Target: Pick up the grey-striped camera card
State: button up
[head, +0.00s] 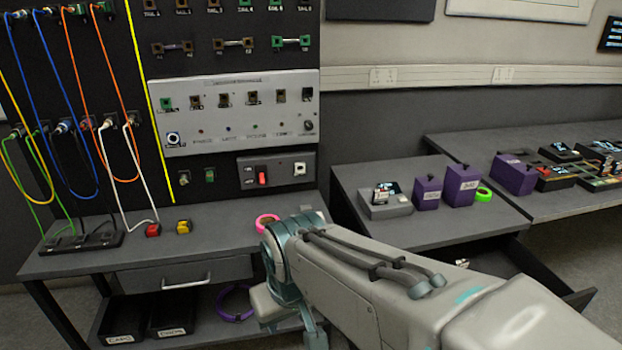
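I cannot make out a grey-striped camera card anywhere in the head view. Several small dark labelled items (605,150) lie on the right-hand bench, too small and crowded to tell apart. My arm reaches in from the lower right and bends downward in front of the left bench. The fingers of my gripper do not show, so I cannot see whether it holds anything.
The left bench (90,262) carries a panel with cables, red and yellow blocks (184,227) and a pink tape roll (266,221). The middle bench (430,230) holds a grey device (385,208), purple boxes (461,186) and green tape (484,194). A drawer (520,265) stands open below.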

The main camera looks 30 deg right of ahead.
aim_at(380, 196)
jog(key=z, duration=0.35)
jog(key=i, duration=0.95)
jog(key=z, duration=1.05)
jog(key=i, duration=0.35)
jog(key=z, duration=0.3)
